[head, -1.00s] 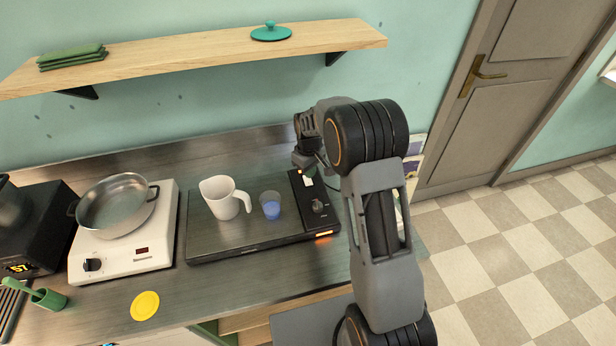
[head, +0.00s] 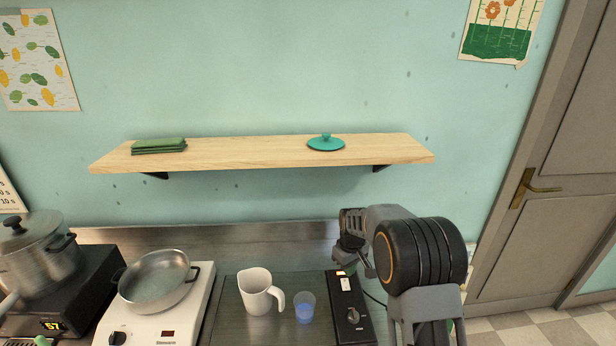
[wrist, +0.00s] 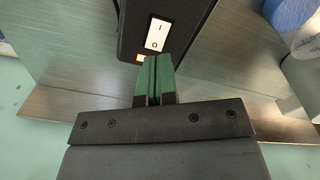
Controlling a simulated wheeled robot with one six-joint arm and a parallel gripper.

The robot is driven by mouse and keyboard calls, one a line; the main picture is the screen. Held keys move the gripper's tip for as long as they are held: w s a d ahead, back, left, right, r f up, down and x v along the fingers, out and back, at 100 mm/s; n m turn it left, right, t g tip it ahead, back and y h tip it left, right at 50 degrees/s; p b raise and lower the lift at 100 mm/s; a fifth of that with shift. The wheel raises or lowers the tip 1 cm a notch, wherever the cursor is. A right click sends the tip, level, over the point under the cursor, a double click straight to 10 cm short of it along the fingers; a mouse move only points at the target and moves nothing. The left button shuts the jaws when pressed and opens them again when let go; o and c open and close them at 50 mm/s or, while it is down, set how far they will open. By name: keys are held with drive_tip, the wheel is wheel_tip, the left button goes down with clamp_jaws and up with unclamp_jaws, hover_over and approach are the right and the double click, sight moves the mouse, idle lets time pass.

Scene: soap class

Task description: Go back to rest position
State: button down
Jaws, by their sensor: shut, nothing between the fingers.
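My gripper shows in the wrist view (wrist: 153,78) with its two green fingers pressed together and nothing between them. The fingertips are close to the white rocker switch (wrist: 158,33) on a black control panel (wrist: 185,15); whether they touch it I cannot tell. In the head view my arm is folded at the lower right, above the right end of the black-panelled device, and the fingers cannot be made out. The switch also shows there (head: 346,284), just below the wrist.
A white jug (head: 258,292) and a small cup of blue liquid (head: 304,308) stand left of the panel (head: 351,320). A pan (head: 155,282) is on a white hotplate (head: 190,320), with a pot (head: 38,255) further left. A wooden shelf (head: 240,153) spans the wall above.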

drive_tip(key=s+m, duration=0.1)
drive_tip(key=s+f, duration=0.1)
drive_tip(key=s, duration=0.1)
drive_tip(key=shift+s+f+m+g, duration=0.1)
drive_tip(key=shift+s+m+g, duration=0.05)
drive_tip(key=shift+m+g, duration=0.25)
drive_tip(key=s+r+m+t, duration=0.4)
drive_tip(key=s+r+t, duration=0.1)
drive_tip(key=s+r, duration=1.2)
drive_tip(key=shift+s, duration=2.25)
drive_tip(key=shift+r, duration=0.1)
